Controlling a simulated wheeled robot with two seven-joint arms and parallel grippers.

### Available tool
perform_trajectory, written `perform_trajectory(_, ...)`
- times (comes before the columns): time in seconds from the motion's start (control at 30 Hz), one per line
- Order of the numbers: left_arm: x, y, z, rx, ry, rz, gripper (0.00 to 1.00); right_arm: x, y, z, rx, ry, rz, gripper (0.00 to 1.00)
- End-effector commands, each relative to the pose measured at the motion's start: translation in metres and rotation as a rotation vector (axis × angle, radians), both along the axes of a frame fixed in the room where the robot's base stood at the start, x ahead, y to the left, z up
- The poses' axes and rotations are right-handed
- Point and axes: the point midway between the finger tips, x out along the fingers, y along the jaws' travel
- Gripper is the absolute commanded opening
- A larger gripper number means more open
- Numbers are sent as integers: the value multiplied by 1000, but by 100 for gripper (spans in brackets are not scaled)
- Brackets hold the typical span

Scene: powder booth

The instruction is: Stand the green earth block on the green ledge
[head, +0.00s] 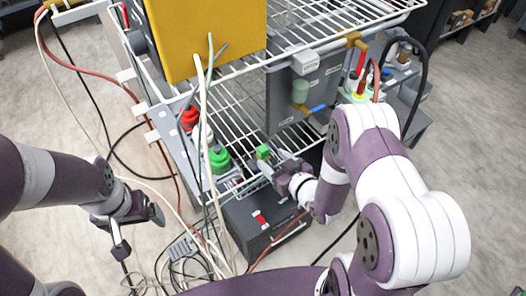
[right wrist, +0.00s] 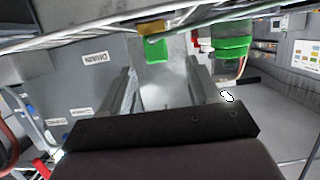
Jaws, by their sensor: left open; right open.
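A small bright green block (head: 263,152) is at the front edge of the wire rack in the head view. In the right wrist view the green block (right wrist: 157,49) shows beyond the fingertips, between their lines, with a yellow-brown piece against it. My right gripper (head: 276,164) is open beside the block, with nothing seen between its fingers (right wrist: 164,72). A round green stepped piece (head: 219,158) stands left of the block; I cannot tell whether it is the green ledge. My left gripper (head: 141,232) is open and empty, low on the left, away from the rack.
The white wire rack (head: 240,112) has bars close around my right gripper. A red stepped piece (head: 189,118) and a large yellow panel (head: 205,38) are at its left. Loose cables hang in front. A dark box (head: 262,222) stands below. The floor at right is clear.

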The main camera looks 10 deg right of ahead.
Motion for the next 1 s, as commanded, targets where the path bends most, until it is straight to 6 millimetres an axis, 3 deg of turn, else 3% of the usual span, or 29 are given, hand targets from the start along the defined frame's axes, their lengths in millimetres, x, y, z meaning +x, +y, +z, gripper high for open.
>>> perform_trajectory(0.23, 0, 0, 12, 0, -1, 0, 92, 42, 11, -6, -1, 1, 2, 62)
perform_trajectory(0.5, 0, 0, 11, 0, 0, 0, 92, 49, 13, -9, -1, 1, -1, 62)
perform_trajectory(0.53, 0, 0, 11, 0, 0, 0, 92, 49, 13, -9, -1, 1, -1, 58)
perform_trajectory(0.7, 0, 0, 11, 0, 0, 0, 92, 49, 13, -9, -1, 1, -1, 3)
perform_trajectory(1.0, 0, 0, 11, 0, 0, 0, 92, 49, 13, -8, -1, 0, -1, 0)
